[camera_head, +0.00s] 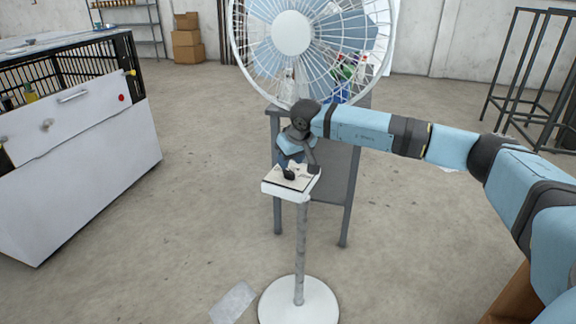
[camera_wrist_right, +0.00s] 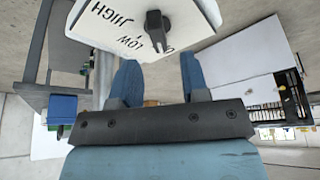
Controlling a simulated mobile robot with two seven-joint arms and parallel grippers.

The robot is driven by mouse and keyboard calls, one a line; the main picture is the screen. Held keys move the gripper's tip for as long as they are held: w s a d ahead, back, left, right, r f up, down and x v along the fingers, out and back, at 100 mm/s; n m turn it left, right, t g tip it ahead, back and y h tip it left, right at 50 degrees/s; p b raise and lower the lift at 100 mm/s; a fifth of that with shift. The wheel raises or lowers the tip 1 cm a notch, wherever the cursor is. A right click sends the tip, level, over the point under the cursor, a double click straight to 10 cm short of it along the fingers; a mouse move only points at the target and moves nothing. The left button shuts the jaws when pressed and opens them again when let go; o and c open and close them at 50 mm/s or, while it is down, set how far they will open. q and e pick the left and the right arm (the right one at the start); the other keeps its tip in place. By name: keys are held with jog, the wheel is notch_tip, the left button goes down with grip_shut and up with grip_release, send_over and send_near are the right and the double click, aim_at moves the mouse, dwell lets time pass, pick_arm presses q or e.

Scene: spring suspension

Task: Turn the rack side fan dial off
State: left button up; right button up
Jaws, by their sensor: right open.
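The white pedestal fan (camera_head: 291,33) has a control box (camera_head: 276,188) partway up its stand. A black dial (camera_head: 289,173) sits on the sloped top of the box. In the right wrist view the dial (camera_wrist_right: 157,27) is close, with the printed words HIGH and LOW beside it; the rest of the lettering is partly hidden, so its exact setting is unclear. My right gripper (camera_head: 298,162) is just behind and above the box. In the right wrist view its two blue fingers (camera_wrist_right: 160,80) are apart and empty, short of the dial. My left gripper is out of view.
A grey table (camera_head: 354,180) with bottles stands right behind the fan stand. A white cabinet (camera_head: 75,170) is at the left, and a dark metal frame (camera_head: 520,75) at the right. A flat pale sheet (camera_head: 233,302) lies by the round fan base (camera_head: 299,305).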

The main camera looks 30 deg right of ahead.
aim_at(293, 174)
jog(key=shift+v, duration=1.85)
